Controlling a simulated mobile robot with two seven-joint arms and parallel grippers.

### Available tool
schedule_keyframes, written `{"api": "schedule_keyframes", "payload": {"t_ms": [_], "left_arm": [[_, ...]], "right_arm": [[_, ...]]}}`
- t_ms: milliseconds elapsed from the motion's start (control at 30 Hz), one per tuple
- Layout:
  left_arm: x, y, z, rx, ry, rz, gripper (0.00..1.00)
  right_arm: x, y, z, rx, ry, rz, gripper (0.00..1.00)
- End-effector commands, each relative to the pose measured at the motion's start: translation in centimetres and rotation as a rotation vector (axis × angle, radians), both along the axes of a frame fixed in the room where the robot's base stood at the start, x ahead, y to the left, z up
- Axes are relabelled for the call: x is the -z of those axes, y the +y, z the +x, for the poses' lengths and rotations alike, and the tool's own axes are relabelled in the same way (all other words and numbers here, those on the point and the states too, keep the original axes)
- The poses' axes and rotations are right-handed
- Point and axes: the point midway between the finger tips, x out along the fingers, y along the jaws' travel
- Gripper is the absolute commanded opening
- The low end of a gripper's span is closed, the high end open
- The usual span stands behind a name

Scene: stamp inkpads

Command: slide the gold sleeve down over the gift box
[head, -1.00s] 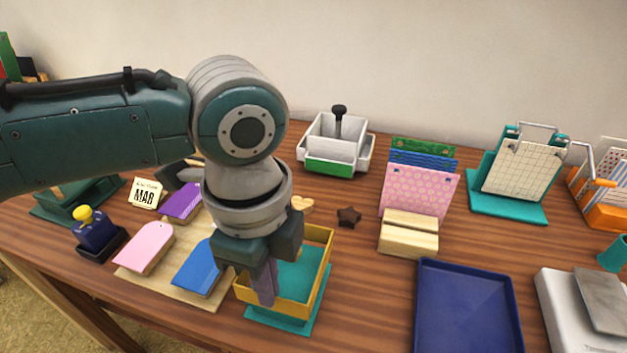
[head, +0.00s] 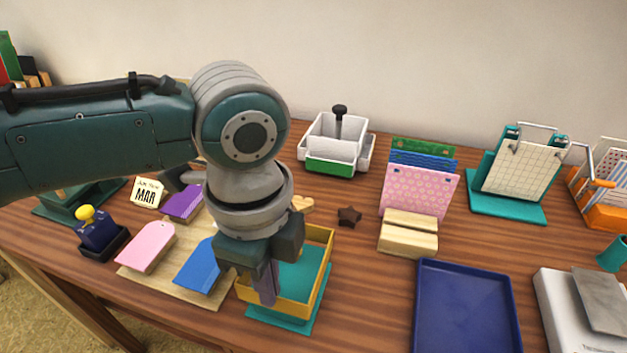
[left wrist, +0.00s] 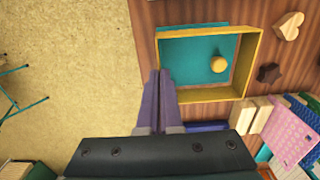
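The gold sleeve (head: 294,307) is an open rectangular frame near the table's front edge. It stands around a teal surface (head: 306,268), which I take as the gift box; teal also shows below the sleeve's front. In the left wrist view, the sleeve (left wrist: 250,62) surrounds the teal top (left wrist: 194,62), which has a round gold knob (left wrist: 218,65). My left gripper (head: 264,288) points down at the sleeve's near wall. Its fingers (left wrist: 160,78) are close together there and appear shut on that wall. The arm hides the sleeve's left part. My right gripper is out of view.
A wooden board (head: 160,284) with coloured tags lies close on the left. A star piece (head: 349,216) and wooden blocks (head: 408,236) stand behind and right. A blue tray (head: 466,310) lies on the right. Bare table separates it from the sleeve.

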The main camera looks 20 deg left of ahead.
Motion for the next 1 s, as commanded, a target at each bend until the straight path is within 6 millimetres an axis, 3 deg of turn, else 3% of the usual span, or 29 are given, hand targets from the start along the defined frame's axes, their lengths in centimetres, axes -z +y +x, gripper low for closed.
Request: {"api": "schedule_keyframes", "payload": {"t_ms": [1000], "left_arm": [[1.4, 0.0, 0.0, 0.000, 0.000, 0.000, 0.00]], "right_arm": [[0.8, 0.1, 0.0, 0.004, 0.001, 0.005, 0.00]]}}
